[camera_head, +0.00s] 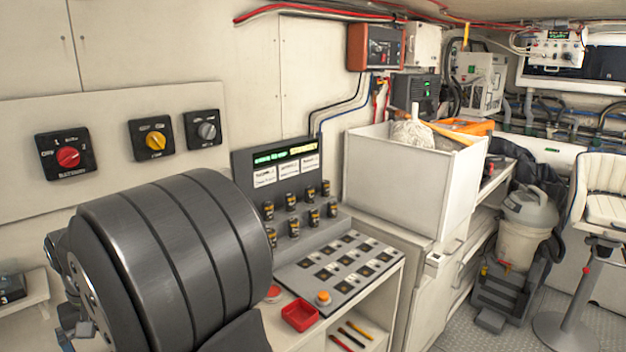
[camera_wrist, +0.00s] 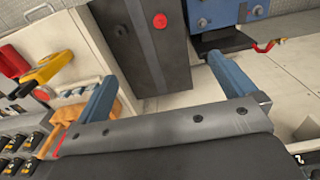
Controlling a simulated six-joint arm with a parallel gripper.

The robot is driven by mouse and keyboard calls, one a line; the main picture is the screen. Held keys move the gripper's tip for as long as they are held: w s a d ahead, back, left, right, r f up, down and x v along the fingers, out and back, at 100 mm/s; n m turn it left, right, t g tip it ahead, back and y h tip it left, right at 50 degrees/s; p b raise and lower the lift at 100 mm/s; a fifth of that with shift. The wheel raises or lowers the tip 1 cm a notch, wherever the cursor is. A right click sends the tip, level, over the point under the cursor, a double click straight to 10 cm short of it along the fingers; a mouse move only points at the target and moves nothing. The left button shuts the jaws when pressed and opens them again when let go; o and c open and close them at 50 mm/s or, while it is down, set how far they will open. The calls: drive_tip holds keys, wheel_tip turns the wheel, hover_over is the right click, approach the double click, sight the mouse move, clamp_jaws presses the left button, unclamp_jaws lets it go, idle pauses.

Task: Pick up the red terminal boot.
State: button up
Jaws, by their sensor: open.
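A small round red cap (camera_wrist: 160,20), which looks like the red terminal boot, sits on top of a dark grey box (camera_wrist: 150,60) in the wrist view. My gripper (camera_wrist: 161,68) is open, with its two blue fingers spread and nothing between them. The red cap lies beyond the fingertips, between their lines, apart from both fingers. I cannot pick out this box or cap in the head view, where my large grey arm covers the lower left.
A blue box (camera_wrist: 212,14) with bolts stands right of the dark box, with a red cable (camera_wrist: 268,46) near it. Yellow and red handles (camera_wrist: 48,70) are at left. In the head view, a red tray (camera_head: 300,315) and a button console (camera_head: 340,262) stand right of my arm.

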drive_tip(key=c, duration=1)
drive_tip(key=shift+o, duration=0.2)
wheel_tip(320, 180, down, 19)
drive_tip(key=n, duration=0.6)
drive_tip(key=shift+w+a+n, duration=0.1)
drive_tip(key=shift+w+n, duration=0.05)
drive_tip(key=shift+n, duration=0.25)
drive_tip(key=shift+s+f, duration=0.2)
drive_tip(key=shift+f, duration=2.45)
